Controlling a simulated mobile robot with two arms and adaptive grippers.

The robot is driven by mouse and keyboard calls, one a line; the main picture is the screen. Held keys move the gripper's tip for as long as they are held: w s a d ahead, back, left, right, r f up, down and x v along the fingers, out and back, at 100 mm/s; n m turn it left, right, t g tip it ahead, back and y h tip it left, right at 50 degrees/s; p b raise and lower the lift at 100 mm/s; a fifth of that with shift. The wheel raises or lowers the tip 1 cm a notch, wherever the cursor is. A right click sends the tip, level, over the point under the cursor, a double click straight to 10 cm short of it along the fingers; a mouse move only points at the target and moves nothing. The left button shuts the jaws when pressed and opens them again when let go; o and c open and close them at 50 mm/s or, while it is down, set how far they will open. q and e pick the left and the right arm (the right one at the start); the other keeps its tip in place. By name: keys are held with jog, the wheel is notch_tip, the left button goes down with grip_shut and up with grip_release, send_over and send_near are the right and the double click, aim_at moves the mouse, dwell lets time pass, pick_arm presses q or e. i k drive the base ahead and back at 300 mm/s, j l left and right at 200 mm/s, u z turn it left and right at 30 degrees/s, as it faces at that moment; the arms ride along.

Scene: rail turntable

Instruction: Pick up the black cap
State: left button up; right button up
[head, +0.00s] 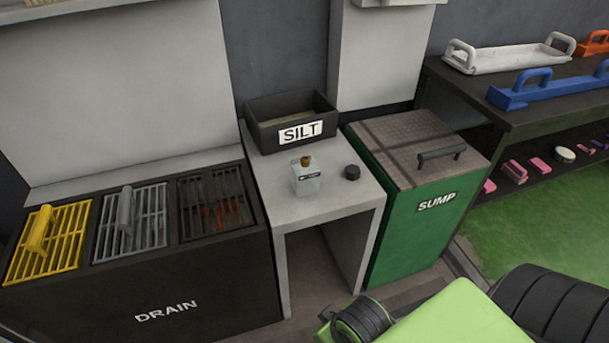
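A small black cap (351,172) lies on the light grey table (345,199), towards its right side. The cap and the bottle are apart. Green and black parts of my arm show at the lower right, well short of the table. Neither of my grippers can be seen in the head view.
An open black SILT box (266,132) stands behind the bottle. A black DRAIN unit (120,309) with yellow, grey and dark grates is left. A green SUMP bin (400,232) with a handled lid is right. A shelf (520,122) with trays stands far right.

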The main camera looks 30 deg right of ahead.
aim_at(352, 173)
jog(key=z, duration=1.3)
